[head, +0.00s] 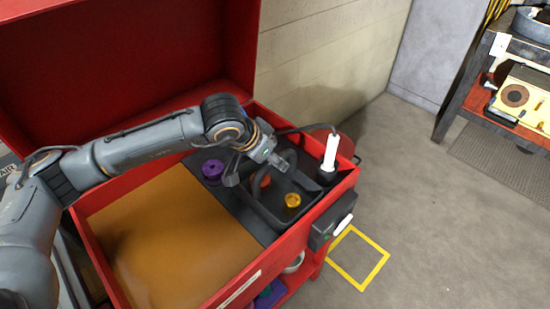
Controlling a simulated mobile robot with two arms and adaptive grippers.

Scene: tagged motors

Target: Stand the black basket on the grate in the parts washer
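The black basket (292,217) sits at the right end inside the open red parts washer (240,293). A yellow part (292,201) and an orange-red part lie in it. My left gripper (258,174) is over the basket's left side, by its dark handle. Its fingers look spread; whether the handle lies between them is unclear. A dark strip (236,212) beside the basket carries a purple part (212,169); I cannot tell if this strip is the grate. Brown-orange liquid or surface (165,240) fills the washer's left. My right gripper is not in view.
A white cylindrical thing (330,153) stands at the washer's right back corner. The raised red lid (120,60) is behind my arm. A cart (500,95) with parts stands at the upper right. The floor between is clear, with a yellow marked square (375,272).

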